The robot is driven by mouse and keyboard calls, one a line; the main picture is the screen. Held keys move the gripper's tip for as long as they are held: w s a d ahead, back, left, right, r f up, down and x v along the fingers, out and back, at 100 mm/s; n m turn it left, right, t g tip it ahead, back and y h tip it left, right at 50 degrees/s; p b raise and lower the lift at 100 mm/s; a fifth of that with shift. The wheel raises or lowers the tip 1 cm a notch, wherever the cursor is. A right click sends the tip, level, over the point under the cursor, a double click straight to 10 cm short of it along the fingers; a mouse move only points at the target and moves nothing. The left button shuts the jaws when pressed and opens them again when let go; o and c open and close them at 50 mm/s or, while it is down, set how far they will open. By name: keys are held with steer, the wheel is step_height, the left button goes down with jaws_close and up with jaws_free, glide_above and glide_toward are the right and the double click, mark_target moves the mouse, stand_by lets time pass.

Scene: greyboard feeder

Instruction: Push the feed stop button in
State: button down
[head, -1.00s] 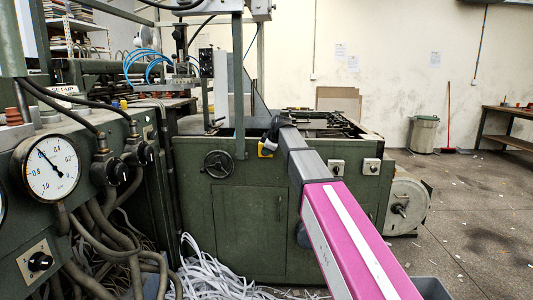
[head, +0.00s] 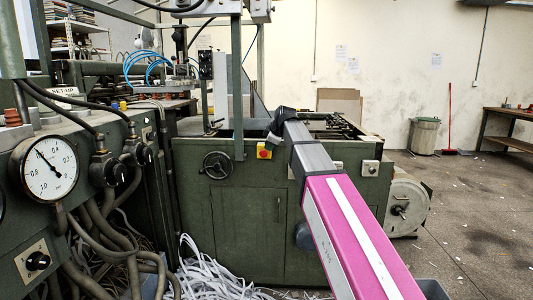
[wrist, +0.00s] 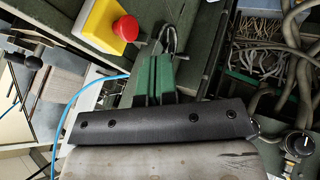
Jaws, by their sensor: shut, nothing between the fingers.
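The feed stop button (head: 264,153) is a red round knob on a small yellow box on the green machine's front. It also shows in the wrist view as a red mushroom knob (wrist: 126,28) on the yellow box (wrist: 99,24), at upper left of the fingers. My gripper (wrist: 167,42) is shut and empty, its fingertips to the right of the knob in the wrist view with a visible gap. In the head view my gripper (head: 273,138) is beside the box, at its upper right, small and partly hidden by my arm. The knob's face is clear of it.
A handwheel (head: 217,165) is left of the button on the machine front. A switch box (head: 370,168) sits to the right. A pressure gauge (head: 49,168) and hoses stand at the left. Paper strips (head: 210,275) lie on the floor below.

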steer(key=shift+v, duration=1.75)
steer(key=s+d+f+m+g+h, duration=0.1)
steer(key=s+d+f+m, duration=0.15)
steer(key=f, duration=0.55)
steer(key=s+d+f+m, duration=0.1)
steer(key=d+f+m, duration=0.15)
steer(key=f, duration=0.55)
steer(key=s+d+f+m+g+h, duration=0.1)
steer(key=s+d+f+m, duration=0.2)
steer(key=s+d+f, duration=0.2)
steer(key=s+d+f+m+g+h, duration=0.1)
steer(key=s+d+f+m, duration=0.3)
steer(key=s+f, duration=0.7)
steer(key=s+d+f+m+g+h, duration=0.1)
steer(key=s+d+f+m+g, duration=0.2)
steer(key=f, duration=1.1)
steer(key=s+d+m, duration=0.1)
steer(key=s+d, duration=0.2)
steer(key=s, duration=0.1)
steer(key=shift+s+f, duration=0.4)
